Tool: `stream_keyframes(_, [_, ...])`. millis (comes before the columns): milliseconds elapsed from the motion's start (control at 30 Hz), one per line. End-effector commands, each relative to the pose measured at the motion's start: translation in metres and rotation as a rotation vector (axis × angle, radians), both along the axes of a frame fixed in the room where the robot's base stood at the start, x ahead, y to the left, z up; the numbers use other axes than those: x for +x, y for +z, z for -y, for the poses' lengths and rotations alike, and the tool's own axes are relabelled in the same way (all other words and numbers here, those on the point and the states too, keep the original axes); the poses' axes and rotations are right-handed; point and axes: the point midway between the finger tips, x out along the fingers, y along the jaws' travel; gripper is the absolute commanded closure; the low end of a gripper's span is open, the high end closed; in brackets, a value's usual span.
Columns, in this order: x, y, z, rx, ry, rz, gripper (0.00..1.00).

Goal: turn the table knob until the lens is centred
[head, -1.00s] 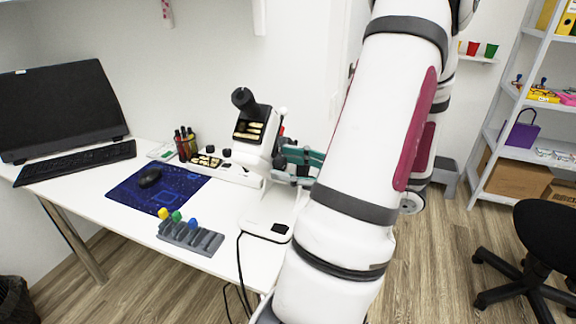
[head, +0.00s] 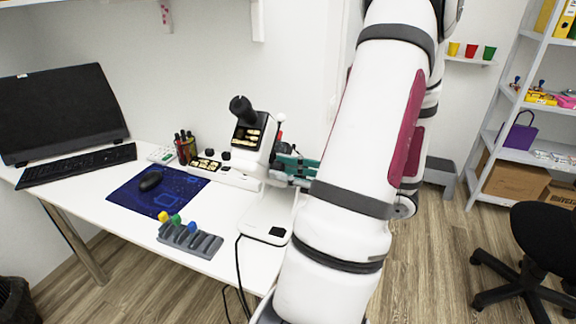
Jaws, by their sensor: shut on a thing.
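A white eye-test instrument (head: 253,158) with a black eyepiece (head: 241,109) stands at the right end of the white table (head: 110,183). Gold-coloured pieces show in its dark recess. My gripper (head: 283,160), teal and dark, is at the instrument's right side, partly hidden by the instrument and my arm. It is shut at the side of the instrument, where the table knob is hidden from view. I cannot make out the lens or whether it is centred.
A monitor (head: 62,112), keyboard (head: 75,165), mouse (head: 150,181) on a blue mat (head: 128,199) and pen holder (head: 187,150) stand left. A grey rack (head: 207,242) with coloured pegs is at the front edge. A chair (head: 548,232) and shelves (head: 545,90) stand right.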

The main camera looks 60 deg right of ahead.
Motion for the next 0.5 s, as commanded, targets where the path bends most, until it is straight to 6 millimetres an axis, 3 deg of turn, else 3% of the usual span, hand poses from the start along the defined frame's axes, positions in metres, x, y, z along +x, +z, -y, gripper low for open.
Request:
stream_keyframes(367, [-0.0001,0.0001,0.0002,0.054,0.000,-0.004,1.00])
stream_keyframes(400, [-0.0001,0.0001,0.0002,0.054,0.000,-0.004,0.69])
stream_keyframes(467, [-0.0001,0.0001,0.0002,0.053,0.000,-0.004,0.55])
stream_keyframes(500, [-0.0001,0.0001,0.0002,0.053,0.000,-0.004,0.53])
